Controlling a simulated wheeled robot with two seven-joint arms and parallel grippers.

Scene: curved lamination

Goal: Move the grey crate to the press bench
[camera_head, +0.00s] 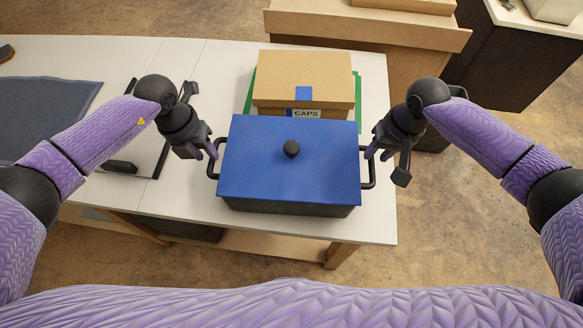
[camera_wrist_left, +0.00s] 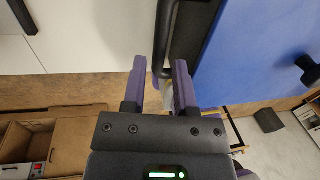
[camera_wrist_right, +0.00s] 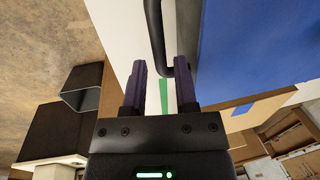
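A dark crate (camera_head: 290,208) with a blue lid (camera_head: 260,165), a black knob and black side handles sits on the white table; no plainly grey crate shows. My left gripper (camera_head: 213,150) is at its left handle (camera_head: 212,168). In the left wrist view the fingers (camera_wrist_left: 160,80) stand apart, with the handle (camera_wrist_left: 165,40) reaching between their tips. My right gripper (camera_head: 378,152) is at the right handle (camera_head: 371,170). In the right wrist view its fingers (camera_wrist_right: 163,85) are also apart around the handle's end (camera_wrist_right: 155,35). I cannot pick out the press bench with certainty.
A cardboard box marked CAPS (camera_head: 305,80) stands right behind the crate on something green (camera_head: 357,95). A dark blue-grey mat (camera_head: 45,115) lies on the table at left. A wooden bench (camera_head: 380,25) and a dark cabinet (camera_head: 520,60) stand beyond. Floor is open at right.

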